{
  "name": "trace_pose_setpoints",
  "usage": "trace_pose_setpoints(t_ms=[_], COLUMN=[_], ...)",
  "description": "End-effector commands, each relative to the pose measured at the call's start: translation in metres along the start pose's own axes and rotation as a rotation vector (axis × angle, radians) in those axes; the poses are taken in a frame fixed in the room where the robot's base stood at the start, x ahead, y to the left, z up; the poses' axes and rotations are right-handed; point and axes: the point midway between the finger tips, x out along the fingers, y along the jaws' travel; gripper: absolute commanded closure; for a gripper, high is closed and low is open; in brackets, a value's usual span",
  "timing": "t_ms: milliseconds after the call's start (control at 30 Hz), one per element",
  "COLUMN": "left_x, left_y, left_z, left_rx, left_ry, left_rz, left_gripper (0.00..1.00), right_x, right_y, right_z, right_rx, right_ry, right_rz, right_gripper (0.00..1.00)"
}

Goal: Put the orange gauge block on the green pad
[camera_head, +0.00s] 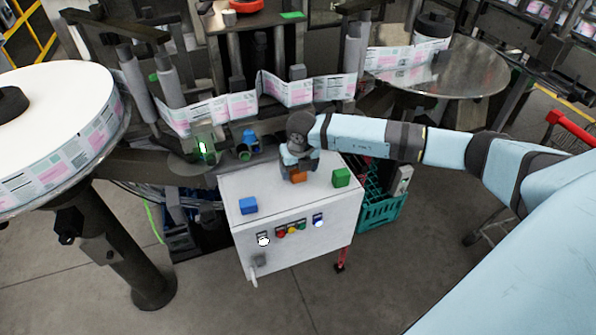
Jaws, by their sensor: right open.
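The orange gauge block (298,177) sits on the white cabinet top, near its back edge. My right gripper (298,169) points down over it with open fingers; its upper part is hidden, and I cannot tell whether the fingers touch it. A green block-like piece (341,177) stands to the right on the same top. A small flat green patch (291,15) lies on the machine at the top of the picture; I cannot tell for certain which green thing is the pad. My left gripper is not in view.
A blue block (248,205) stands at the left of the white cabinet (275,212). Buttons (290,229) are on its front. The label web (290,89) runs behind. A teal crate (380,212) stands at the right. The cabinet top's front middle is clear.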

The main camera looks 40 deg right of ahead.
Motion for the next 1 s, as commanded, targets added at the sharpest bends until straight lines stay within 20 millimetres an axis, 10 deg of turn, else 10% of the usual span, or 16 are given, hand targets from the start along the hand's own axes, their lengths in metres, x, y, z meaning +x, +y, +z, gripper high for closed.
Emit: trace_pose_setpoints(t_ms=[267, 500, 1000], left_x=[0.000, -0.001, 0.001], left_y=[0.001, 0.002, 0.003], left_z=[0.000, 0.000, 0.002], left_rx=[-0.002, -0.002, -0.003], left_ry=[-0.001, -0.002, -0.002], left_rz=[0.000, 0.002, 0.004], left_gripper=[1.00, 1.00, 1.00], right_x=[0.004, 0.004, -0.009], right_y=[0.000, 0.000, 0.000], right_z=[0.000, 0.000, 0.003], right_rx=[-0.001, 0.000, -0.001], right_ry=[-0.001, -0.001, -0.002], right_rz=[-0.001, -0.001, 0.001], right_gripper=[0.22, 0.75, 0.80])
